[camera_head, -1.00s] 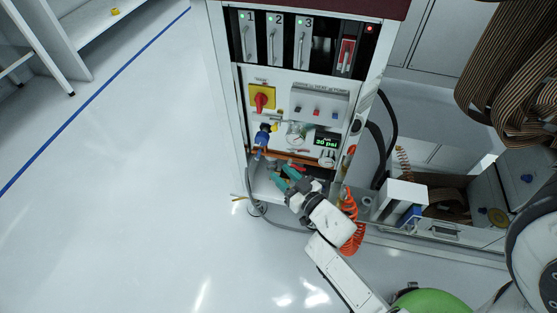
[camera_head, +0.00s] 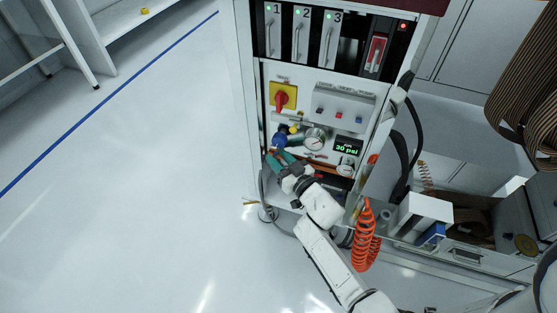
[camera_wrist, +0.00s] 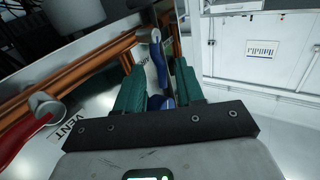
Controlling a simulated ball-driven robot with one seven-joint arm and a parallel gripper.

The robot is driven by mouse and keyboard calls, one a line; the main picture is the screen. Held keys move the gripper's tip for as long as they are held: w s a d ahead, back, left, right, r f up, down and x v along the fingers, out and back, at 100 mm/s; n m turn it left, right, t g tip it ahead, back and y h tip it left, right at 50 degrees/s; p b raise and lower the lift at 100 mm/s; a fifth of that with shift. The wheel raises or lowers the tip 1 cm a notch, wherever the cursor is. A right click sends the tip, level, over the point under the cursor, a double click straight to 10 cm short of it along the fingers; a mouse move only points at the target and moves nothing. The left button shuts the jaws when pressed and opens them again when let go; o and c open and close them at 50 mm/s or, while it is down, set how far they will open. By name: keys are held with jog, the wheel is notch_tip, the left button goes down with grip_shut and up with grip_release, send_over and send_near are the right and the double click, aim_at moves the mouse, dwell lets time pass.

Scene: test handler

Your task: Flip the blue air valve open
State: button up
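The blue air valve (camera_head: 280,140) is on the cabinet front, below the red and yellow rotary switch. In the wrist view its long blue handle (camera_wrist: 158,62) lies between my gripper's two green fingers, with more blue showing lower between them. My gripper (camera_head: 278,158) is just below the valve in the head view. In the wrist view my gripper (camera_wrist: 159,70) is open, with a gap between the fingers. I cannot tell whether either finger touches the handle. In the head view the fingers partly hide the handle's lower end.
A red handle (camera_wrist: 22,128) and orange-brown pipes (camera_wrist: 95,62) lie left of the fingers in the wrist view. A gauge (camera_head: 315,139) and a 30 psi display (camera_head: 347,147) are right of the valve. An orange coiled hose (camera_head: 364,240) hangs right of my arm. The floor left is clear.

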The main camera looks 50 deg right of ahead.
jog(key=shift+w, duration=0.1)
jog(key=shift+c, duration=0.3)
grip_shut()
jog(key=shift+r, duration=0.1)
jog(key=p, duration=0.1)
jog(key=r+p, duration=0.1)
jog(key=p, duration=0.1)
jog(key=shift+w+a+n+g+p, duration=0.1)
jog(key=shift+w+n+g+p, duration=0.1)
jog(key=shift+n+g+p, duration=0.15)
jog(key=p, duration=0.1)
jog(key=g+p, duration=0.1)
jog(key=p, duration=0.1)
jog(key=shift+w+a+n, duration=0.1)
jog(key=shift+w+n, duration=0.15)
jog(key=shift+w+f+g+p, duration=0.1)
jog(key=shift+f+g+p, duration=0.3)
jog(key=shift+p, duration=0.45)
jog(key=shift+r, duration=0.1)
jog(key=shift+o, duration=0.3)
grip_release()
